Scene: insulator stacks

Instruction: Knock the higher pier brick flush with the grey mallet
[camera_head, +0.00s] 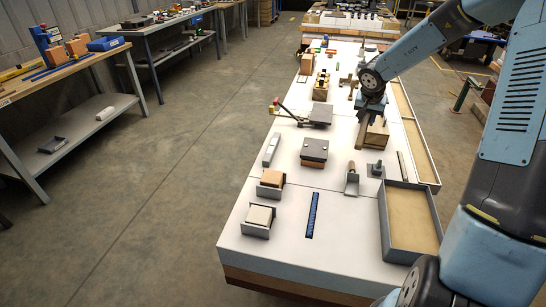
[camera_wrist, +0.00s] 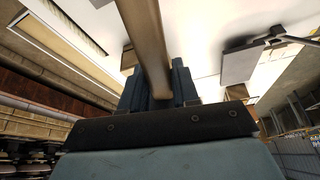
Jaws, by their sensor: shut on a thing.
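My gripper (camera_head: 371,102) is over the right middle of the white table, shut on a long brownish handle (camera_head: 362,131). In the wrist view the handle (camera_wrist: 145,38) runs between the dark fingers (camera_wrist: 157,88) and out of the top of the picture. I take it for the mallet's handle; I cannot make out a grey mallet head. Near the table's front left, an orange-brown brick (camera_head: 271,177) and a pale brick (camera_head: 260,215) each sit in a dark grey holder. Both tops stand above their holders; I cannot tell which is higher. My gripper is well behind and right of both.
A blue strip (camera_head: 312,215) lies right of the pale brick. A grey-walled tray (camera_head: 388,222) is at the front right. A dark plate on a block (camera_head: 315,150), a small grey holder (camera_head: 352,187) and a wooden box (camera_head: 377,136) stand on the table. Bare white surface lies between.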

